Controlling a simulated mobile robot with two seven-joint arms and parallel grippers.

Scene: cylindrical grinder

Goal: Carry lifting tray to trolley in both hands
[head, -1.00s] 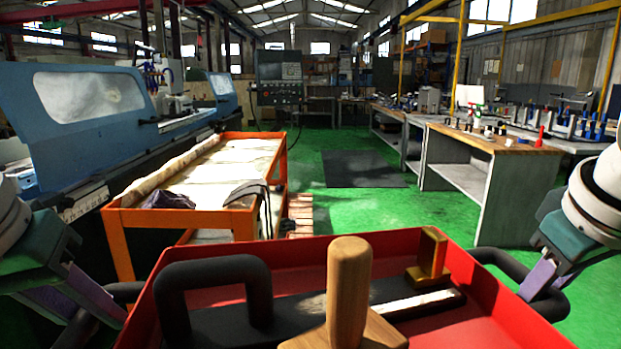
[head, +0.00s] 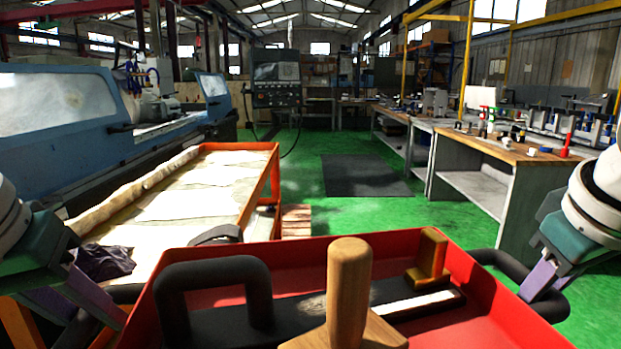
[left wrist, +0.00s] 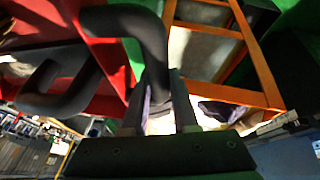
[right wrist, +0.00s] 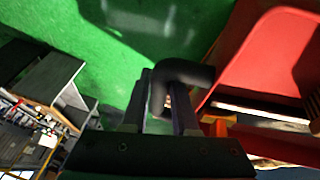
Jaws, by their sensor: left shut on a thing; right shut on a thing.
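The red lifting tray (head: 292,247) is held in front of me at the bottom of the head view. It carries a black piece with a loop handle (head: 212,268), a wooden-handled tool (head: 349,285) and a brass-coloured block (head: 432,255). My left gripper (left wrist: 158,98) is shut on the tray's left black handle (left wrist: 150,45). My right gripper (right wrist: 160,98) is shut on the right black handle (right wrist: 185,75). The orange trolley (head: 262,190) stands ahead and to the left, its top covered with a pale sheet; the tray's left side hides part of its near end.
Dark cloth (head: 103,262) lies on the trolley top. The blue grinder (head: 62,125) stands beyond it on the left. Workbenches (head: 500,165) with small parts stand at the right. Green floor (head: 380,212) with a dark mat (head: 362,175) is open ahead.

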